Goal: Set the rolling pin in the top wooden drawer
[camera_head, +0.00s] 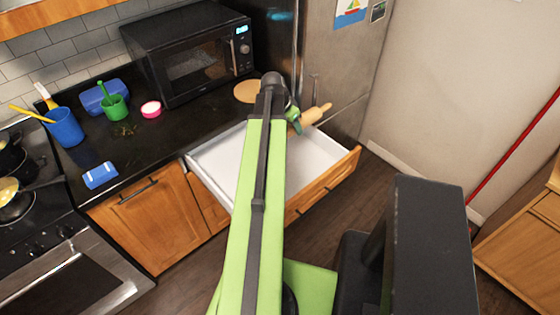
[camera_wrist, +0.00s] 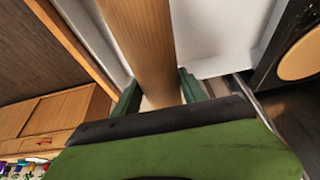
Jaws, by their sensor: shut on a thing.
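The rolling pin (camera_head: 315,115) is light wood, and its right end shows past my arm in the head view. In the wrist view the rolling pin (camera_wrist: 146,45) runs up from between my green fingers. My gripper (camera_wrist: 160,92) is shut on it; in the head view the gripper (camera_head: 294,118) is partly hidden behind my arm. The top wooden drawer (camera_head: 216,160) is pulled open, with a white inside and a wooden front. The rolling pin is over the back right part of the drawer. I cannot tell whether it touches the drawer. The drawer's middle is hidden by my arm.
A black microwave (camera_head: 190,55) and a round wooden board (camera_head: 247,91) stand on the dark counter (camera_head: 125,135). A blue cup (camera_head: 64,127) and a blue sponge (camera_head: 100,175) are at left, near the stove. A fridge (camera_head: 340,60) stands behind the drawer. The visible drawer floor is empty.

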